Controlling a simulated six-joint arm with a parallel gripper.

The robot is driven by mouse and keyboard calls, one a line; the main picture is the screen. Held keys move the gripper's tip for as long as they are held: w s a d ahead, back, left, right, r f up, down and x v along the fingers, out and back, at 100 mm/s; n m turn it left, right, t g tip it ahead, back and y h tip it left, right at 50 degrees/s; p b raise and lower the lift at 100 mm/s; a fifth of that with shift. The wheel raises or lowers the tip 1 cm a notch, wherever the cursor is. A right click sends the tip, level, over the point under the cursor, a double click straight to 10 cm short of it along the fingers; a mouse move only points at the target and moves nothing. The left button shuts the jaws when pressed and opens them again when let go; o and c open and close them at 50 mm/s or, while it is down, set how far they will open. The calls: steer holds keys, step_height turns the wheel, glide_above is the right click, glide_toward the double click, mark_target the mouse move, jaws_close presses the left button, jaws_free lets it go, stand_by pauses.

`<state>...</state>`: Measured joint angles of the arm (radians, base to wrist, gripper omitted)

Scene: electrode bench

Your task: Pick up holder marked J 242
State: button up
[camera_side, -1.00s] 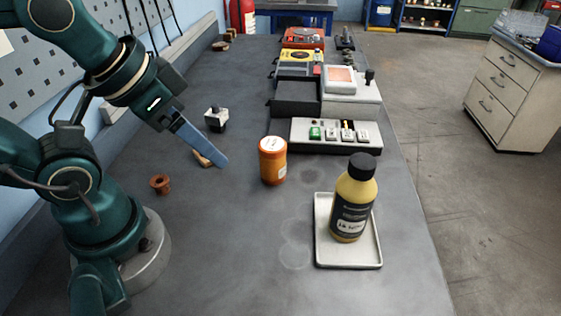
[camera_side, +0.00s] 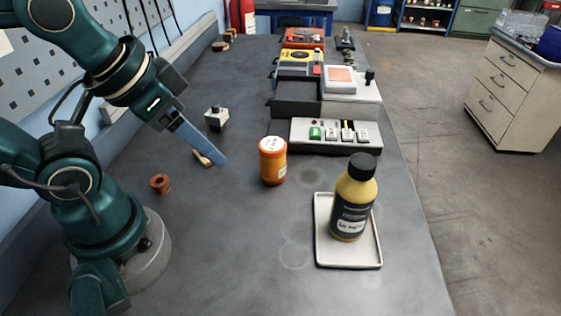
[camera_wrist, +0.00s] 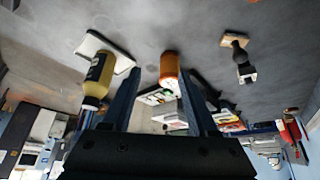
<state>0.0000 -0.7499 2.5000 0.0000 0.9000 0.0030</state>
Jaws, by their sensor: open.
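Several small holders, one green (camera_side: 315,133) and others white (camera_side: 347,134), stand in a row in a pale rack (camera_side: 305,145) at the middle right of the bench in the side view. Their markings are too small to read, so I cannot tell which is J 242. My gripper (camera_side: 222,161) hangs over the bench left of the orange jar, pointing down and right, short of the rack. In the wrist view my gripper (camera_wrist: 159,75) is open, with two blue fingers apart and nothing gripped. The rack is partly hidden there behind the jar and fingers.
An orange jar (camera_side: 272,165) stands between my gripper and the rack's near side. A yellow bottle (camera_side: 352,205) stands on a white tray (camera_side: 330,264). A black-and-white block (camera_side: 216,118) and a brown cup (camera_side: 160,184) stand left. A grey device (camera_side: 355,92) is behind the rack.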

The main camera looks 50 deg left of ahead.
steer(key=a+m+g+y, duration=0.2)
steer(key=a+m+y, duration=0.25)
steer(key=a, duration=0.25)
steer(key=m+g+y, duration=0.1)
steer(key=m+y, duration=0.7)
steer(key=m, duration=0.4)
glide_toward(216, 107)
steer(key=s+r, duration=0.4)
steer(key=r, duration=0.1)
steer(key=w+a+f+m, duration=0.1)
steer(key=f, duration=0.1)
steer(key=w+a+f+m, duration=0.1)
steer(key=w+a+f, duration=0.1)
steer(key=w+a+f+m+y, duration=0.1)
steer(key=f+m, duration=0.1)
steer(key=f, duration=0.1)
steer(key=shift+w+a, duration=0.15)
steer(key=shift+a, duration=0.15)
steer(key=shift+w+f+x, duration=0.15)
steer(key=shift+x, duration=1.35)
steer(key=shift+w+f+x, duration=0.15)
steer(key=shift+w+x, duration=0.05)
steer(key=shift+x, duration=1.25)
steer(key=shift+d, duration=0.15)
steer(key=shift+c, duration=0.3)
